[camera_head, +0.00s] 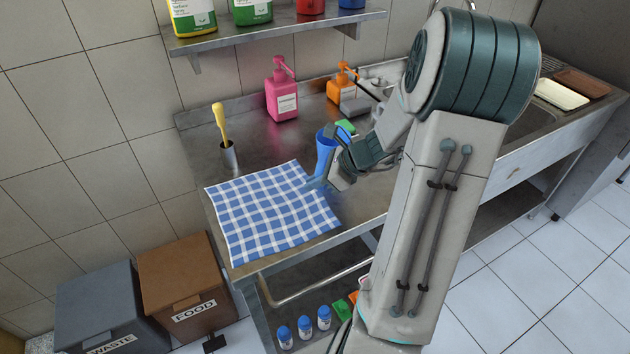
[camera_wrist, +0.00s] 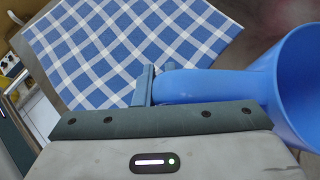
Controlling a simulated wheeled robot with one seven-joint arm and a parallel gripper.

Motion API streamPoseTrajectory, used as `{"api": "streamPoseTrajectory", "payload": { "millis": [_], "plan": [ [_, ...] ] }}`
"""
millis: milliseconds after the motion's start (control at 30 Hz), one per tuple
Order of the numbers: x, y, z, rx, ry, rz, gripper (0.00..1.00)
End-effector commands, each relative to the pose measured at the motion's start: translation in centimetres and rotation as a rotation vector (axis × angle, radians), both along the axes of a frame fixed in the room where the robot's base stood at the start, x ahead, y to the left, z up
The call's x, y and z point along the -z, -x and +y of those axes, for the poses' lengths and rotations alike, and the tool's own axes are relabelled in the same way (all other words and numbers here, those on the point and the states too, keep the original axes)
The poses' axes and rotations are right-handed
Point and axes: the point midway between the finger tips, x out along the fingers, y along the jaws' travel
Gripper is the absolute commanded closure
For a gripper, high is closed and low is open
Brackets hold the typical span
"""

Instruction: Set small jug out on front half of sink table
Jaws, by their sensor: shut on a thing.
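The small jug is blue (camera_head: 325,148) and shows beside my gripper over the sink table (camera_head: 285,150). In the wrist view the jug (camera_wrist: 302,85) is at the right edge, its round open mouth partly cut off. My gripper (camera_head: 322,182) is shut on the jug's handle (camera_wrist: 190,85), seen in the wrist view. The jug looks roughly upright. I cannot tell whether its base touches the table top, as my gripper hides part of it.
A blue checked cloth (camera_head: 270,210) lies on the table's front left. A green sponge (camera_head: 346,126) lies near the jug. Bins (camera_head: 185,285) stand at left.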

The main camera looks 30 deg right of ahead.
Motion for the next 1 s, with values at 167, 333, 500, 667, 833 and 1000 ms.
{"api": "streamPoseTrajectory", "payload": {
  "millis": [167,333,500,667,833,1000],
  "plan": [
    [0.1,0.0,0.0,0.000,-0.001,0.001,1.00],
    [0.1,0.1,0.0,0.000,-0.002,0.002,0.68],
    [0.1,0.0,0.0,0.000,-0.002,0.002,0.68],
    [-0.5,0.4,-0.5,0.001,0.000,0.000,0.68],
    [-2.6,1.7,-2.1,0.001,0.003,-0.001,0.68],
    [-5.2,3.4,-4.2,0.002,0.003,-0.002,0.68]
  ]
}}
